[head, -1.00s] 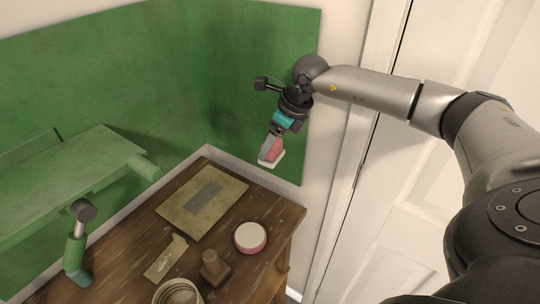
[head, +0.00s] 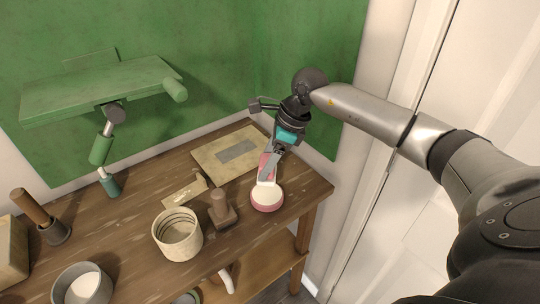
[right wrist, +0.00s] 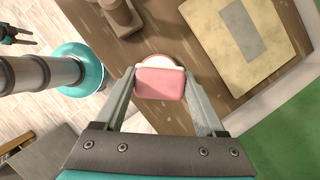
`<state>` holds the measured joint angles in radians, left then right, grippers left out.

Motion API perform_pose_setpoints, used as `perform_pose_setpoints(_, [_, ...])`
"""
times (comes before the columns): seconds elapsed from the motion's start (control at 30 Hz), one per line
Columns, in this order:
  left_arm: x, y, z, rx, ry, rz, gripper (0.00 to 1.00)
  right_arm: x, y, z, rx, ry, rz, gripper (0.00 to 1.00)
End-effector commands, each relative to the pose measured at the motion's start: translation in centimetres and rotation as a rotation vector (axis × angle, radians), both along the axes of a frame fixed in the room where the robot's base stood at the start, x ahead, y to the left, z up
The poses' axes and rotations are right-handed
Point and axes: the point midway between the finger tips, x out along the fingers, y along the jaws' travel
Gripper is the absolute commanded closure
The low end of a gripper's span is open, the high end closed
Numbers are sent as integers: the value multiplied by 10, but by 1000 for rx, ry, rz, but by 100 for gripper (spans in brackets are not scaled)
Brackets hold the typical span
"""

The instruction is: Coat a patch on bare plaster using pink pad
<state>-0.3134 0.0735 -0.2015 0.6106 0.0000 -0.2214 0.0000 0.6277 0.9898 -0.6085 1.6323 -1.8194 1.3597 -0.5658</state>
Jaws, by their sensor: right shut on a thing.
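My right gripper (head: 270,160) is shut on the pink pad (right wrist: 160,84), which sits between its two fingers in the right wrist view. The pad (head: 265,168) has a pale lower face and points down over the round pink dish with a white top (head: 267,198). I cannot tell whether they touch. In the right wrist view the pad hides most of the dish (right wrist: 158,60). The tan board with a grey rectangular patch (head: 210,160) lies flat behind them on the bench. What seems to be my left gripper (right wrist: 18,35) shows small at the right wrist view's left edge.
The wooden bench (head: 140,235) also holds a beige ribbed pot (head: 178,238), a brown wooden block with a knob (head: 220,210) and a small tan plate (head: 184,192). Green walls (head: 215,60) stand behind. A white door (head: 450,90) is at right.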

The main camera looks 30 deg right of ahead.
Motion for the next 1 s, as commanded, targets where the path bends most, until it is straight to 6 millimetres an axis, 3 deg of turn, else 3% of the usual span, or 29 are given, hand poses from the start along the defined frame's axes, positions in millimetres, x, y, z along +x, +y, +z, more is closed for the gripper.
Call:
perform_pose_setpoints(0.23, [27,2,-11,2,-44,-2,50,0,0,-18,1,0,-1,72])
perform_pose_setpoints(0.6, [16,4,-36,5,-26,-1,50,0,0,-55,1,1,-3,72])
perform_pose_setpoints(1.0, [14,5,-38,6,-22,0,50,0,0,-57,0,0,-3,72])
